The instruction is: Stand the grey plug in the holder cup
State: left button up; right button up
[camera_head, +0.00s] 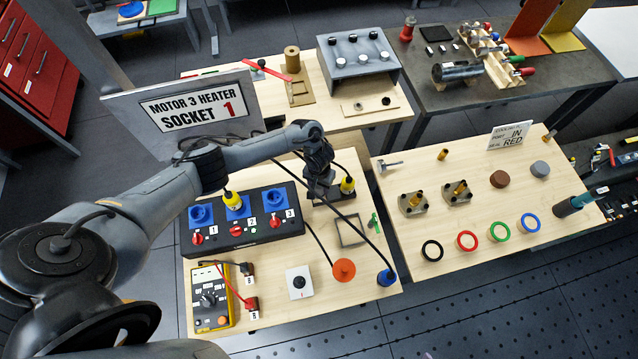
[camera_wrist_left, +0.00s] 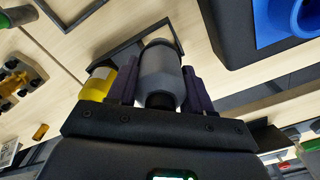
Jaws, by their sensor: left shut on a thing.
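My left gripper (camera_head: 322,188) is shut on the grey plug (camera_wrist_left: 161,72), which sits upright between its two dark fingers in the left wrist view. In the head view the plug is mostly hidden under the gripper. The gripper is low over a dark holder base (camera_head: 342,197), just right of the socket box. A yellow plug (camera_head: 347,185) stands close beside the gripper; it also shows beside one finger in the left wrist view (camera_wrist_left: 97,82). I cannot make out the holder cup, or whether the grey plug touches it. My right gripper is out of view.
The socket box (camera_head: 262,238) has blue sockets, one with a yellow plug (camera_head: 232,200). A square frame (camera_head: 337,222), orange disc (camera_head: 344,270) and blue plug (camera_head: 386,277) stand in front. A black cable crosses the table. A sign (camera_head: 190,110) stands behind my arm.

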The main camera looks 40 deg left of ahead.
aim_at(319, 190)
pick_arm(q)
jog(key=shift+f+b, duration=0.35)
jog(key=shift+f, duration=0.25)
dwell(0.3)
jog(key=shift+f+b, duration=0.95)
jog(key=shift+f, duration=0.55)
jog(key=o, duration=1.2)
notch_tip(319, 190, up, 9)
jog(key=shift+r+p, duration=0.1)
jog(key=shift+p, duration=1)
jog(key=shift+r, duration=0.85)
